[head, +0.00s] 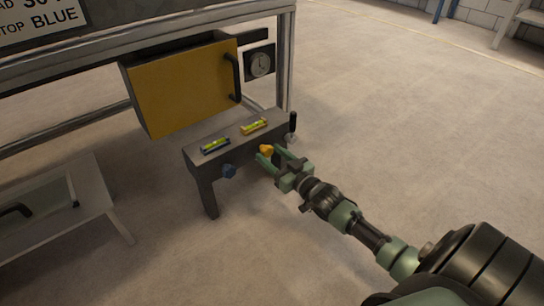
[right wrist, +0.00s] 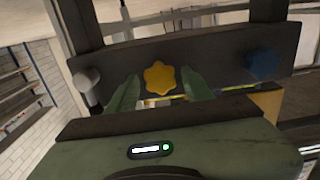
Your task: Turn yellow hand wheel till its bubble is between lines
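The yellow hand wheel (head: 266,151) is a lobed knob on the front of a dark grey bench. It also shows in the right wrist view (right wrist: 159,78), between my two green fingers. The yellow-framed level (head: 254,126) lies on the bench top above it; its bubble and lines are too small to read. My right gripper (head: 269,155) is open, with its fingers pointing at the wheel, one on each side. A gap shows between each finger and the wheel in the wrist view, so it is not gripped. My left gripper is out of view.
A blue hand wheel (head: 229,171) sits left of the yellow one, below a blue-framed level (head: 215,146). A black-handled lever (head: 292,123) stands at the bench's right end. A yellow panel (head: 185,88) and a dial (head: 261,63) are behind. The floor at right is clear.

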